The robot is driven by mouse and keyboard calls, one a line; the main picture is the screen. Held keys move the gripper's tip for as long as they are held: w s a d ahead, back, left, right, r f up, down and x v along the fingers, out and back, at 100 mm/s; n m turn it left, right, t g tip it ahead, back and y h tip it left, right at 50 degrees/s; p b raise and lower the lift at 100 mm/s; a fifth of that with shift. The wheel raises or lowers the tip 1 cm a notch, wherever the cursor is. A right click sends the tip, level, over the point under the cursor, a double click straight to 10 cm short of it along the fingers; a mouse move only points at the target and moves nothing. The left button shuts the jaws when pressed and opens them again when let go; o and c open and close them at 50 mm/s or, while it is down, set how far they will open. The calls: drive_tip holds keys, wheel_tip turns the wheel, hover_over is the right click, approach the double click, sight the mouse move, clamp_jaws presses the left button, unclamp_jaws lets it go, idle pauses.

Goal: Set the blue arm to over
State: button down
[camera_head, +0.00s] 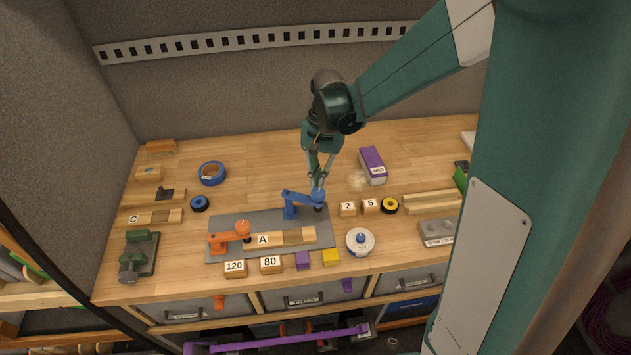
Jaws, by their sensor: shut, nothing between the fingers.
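The blue arm (301,195) stands on the grey plate (228,222) at its back right. It has an upright post at the left and a bar reaching right to a round blue knob with a dark foot below. My gripper (318,186) points down with its fingers together, at or just above the blue knob. I cannot tell whether the fingertips touch the knob. The fingers hide part of the knob's top. An orange arm (226,237) of the same kind stands at the plate's front left, its knob end reaching right to the wooden piece marked A (290,237).
Blocks marked 2 (348,209) and 5 (370,206) stand close right of the blue arm. A round white tin (360,241) is at front right, a purple box (372,165) behind right. Blocks 120 and 80 line the plate's front. The bench (250,150) behind the plate is mostly clear.

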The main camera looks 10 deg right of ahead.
sight(314, 204)
drive_tip(key=s+m, duration=0.1)
drive_tip(key=m, duration=0.1)
drive_tip(key=s+m+b, duration=0.1)
drive_tip(key=s+m, duration=0.1)
drive_tip(key=s+a+m+t+y, duration=0.1)
drive_tip(key=s+m, duration=0.1)
drive_tip(key=shift+s+b, duration=0.1)
drive_tip(key=shift+b, duration=0.25)
drive_tip(key=s+m, duration=0.1)
drive_tip(key=a+m, duration=0.1)
drive_tip(key=m, duration=0.1)
drive_tip(key=shift+s+a+t, duration=0.2)
drive_tip(key=shift+s+t, duration=0.1)
drive_tip(key=shift+s, duration=0.1)
drive_tip(key=shift+s+a+m+t+b, duration=0.35)
drive_tip(key=shift+s+a+m, duration=0.5)
drive_tip(key=shift+a+m, duration=0.3)
